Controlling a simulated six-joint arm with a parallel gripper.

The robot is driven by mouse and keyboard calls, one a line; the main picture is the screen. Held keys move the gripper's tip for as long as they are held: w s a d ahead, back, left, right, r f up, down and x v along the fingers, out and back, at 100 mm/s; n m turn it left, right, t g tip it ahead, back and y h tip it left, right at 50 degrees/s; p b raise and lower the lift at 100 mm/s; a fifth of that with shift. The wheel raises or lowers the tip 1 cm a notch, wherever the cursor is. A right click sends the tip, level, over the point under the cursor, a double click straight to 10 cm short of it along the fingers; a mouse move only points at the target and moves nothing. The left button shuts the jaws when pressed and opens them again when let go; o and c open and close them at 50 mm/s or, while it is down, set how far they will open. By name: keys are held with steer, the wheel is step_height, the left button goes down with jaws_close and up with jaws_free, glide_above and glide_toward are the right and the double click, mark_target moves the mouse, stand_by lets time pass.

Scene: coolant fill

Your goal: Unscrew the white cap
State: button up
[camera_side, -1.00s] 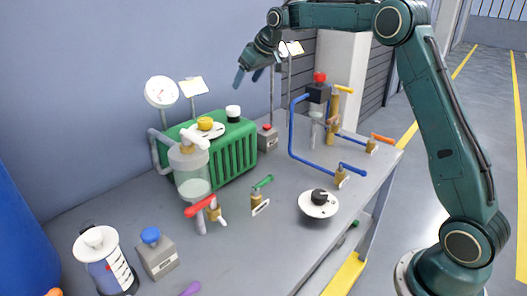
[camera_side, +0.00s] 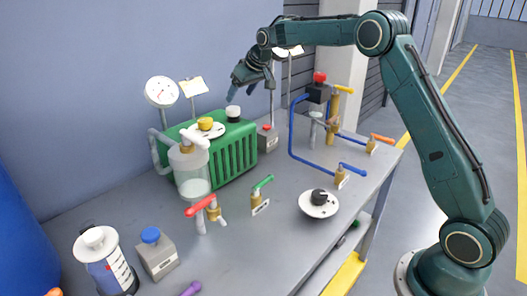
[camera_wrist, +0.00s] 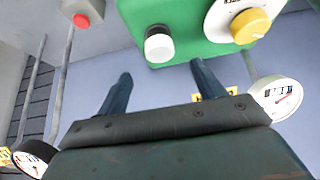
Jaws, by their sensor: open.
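The white cap (camera_side: 233,112), with a black ring at its base, sits on top of the green ribbed unit (camera_side: 232,153). In the wrist view the cap (camera_wrist: 159,47) shows as a white disc with a black collar, seen just beyond and between my fingertips. My gripper (camera_side: 236,88) is open and empty, a little above the cap in the side view. In the wrist view the two dark fingers of my gripper (camera_wrist: 160,72) are spread apart and do not touch the cap.
A yellow knob (camera_side: 205,124) on a white dial sits beside the cap on the same unit. A gauge (camera_side: 161,91) and a small sign (camera_side: 193,87) stand behind. A clear reservoir (camera_side: 191,172) stands in front. A red-button box (camera_side: 267,138) is to the right.

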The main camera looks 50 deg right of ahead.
mark_target(233, 108)
steer(key=shift+x, duration=4.1)
steer(key=shift+c, duration=0.2)
steer(key=c, duration=1.2)
steer(key=shift+o, duration=0.2)
steer(key=shift+n+y, duration=1)
steer(key=shift+n, duration=0.7)
steer(key=o, duration=1.2)
steer(key=shift+r, duration=0.1)
